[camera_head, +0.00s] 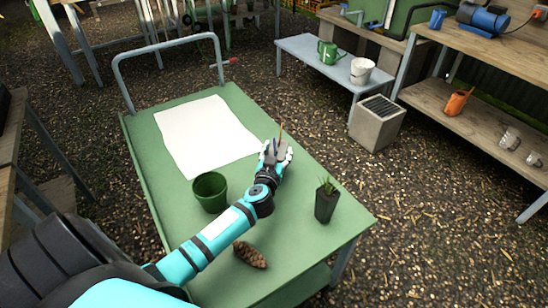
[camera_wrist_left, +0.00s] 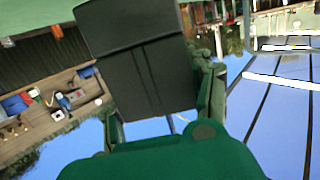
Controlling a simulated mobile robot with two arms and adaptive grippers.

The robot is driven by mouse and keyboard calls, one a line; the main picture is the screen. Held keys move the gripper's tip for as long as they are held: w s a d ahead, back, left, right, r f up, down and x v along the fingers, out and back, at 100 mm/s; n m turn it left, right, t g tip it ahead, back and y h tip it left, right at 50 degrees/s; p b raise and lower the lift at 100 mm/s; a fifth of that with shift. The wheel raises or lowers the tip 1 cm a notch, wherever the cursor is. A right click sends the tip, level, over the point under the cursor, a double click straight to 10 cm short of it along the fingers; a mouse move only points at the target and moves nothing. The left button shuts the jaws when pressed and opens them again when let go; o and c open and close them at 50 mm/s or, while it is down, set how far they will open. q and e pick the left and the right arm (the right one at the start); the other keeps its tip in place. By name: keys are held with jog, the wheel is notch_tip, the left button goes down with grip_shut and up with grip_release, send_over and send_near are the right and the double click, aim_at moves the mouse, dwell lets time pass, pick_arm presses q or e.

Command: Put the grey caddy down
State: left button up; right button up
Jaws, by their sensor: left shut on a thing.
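The grey caddy (camera_head: 281,147) is in my left gripper (camera_head: 276,153), over the far right part of the green table. A thin orange stick stands up from it. In the left wrist view the caddy (camera_wrist_left: 145,65) is a dark grey box between the two green fingers of the left gripper (camera_wrist_left: 163,112), which are shut on it. The fingers and wrist hide much of the caddy in the head view. I cannot tell whether its base touches the table. My right gripper is not in view.
The green table (camera_head: 310,230) holds a white sheet (camera_head: 208,135), a dark green pot (camera_head: 210,192), a potted plant (camera_head: 326,203) and a pine cone (camera_head: 250,255). A blue-grey bench (camera_head: 325,65) stands beyond. The table around the gripper is mostly clear.

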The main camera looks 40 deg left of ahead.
pick_arm(q)
jog(key=shift+f+b, duration=0.35)
jog(key=shift+f, duration=1.25)
jog(key=shift+f, duration=0.15)
jog(key=o, duration=1.2)
jog(key=shift+r, duration=0.2)
jog(key=v, duration=1.2)
jog(key=shift+d+b, duration=0.1)
jog(key=shift+b, duration=0.3)
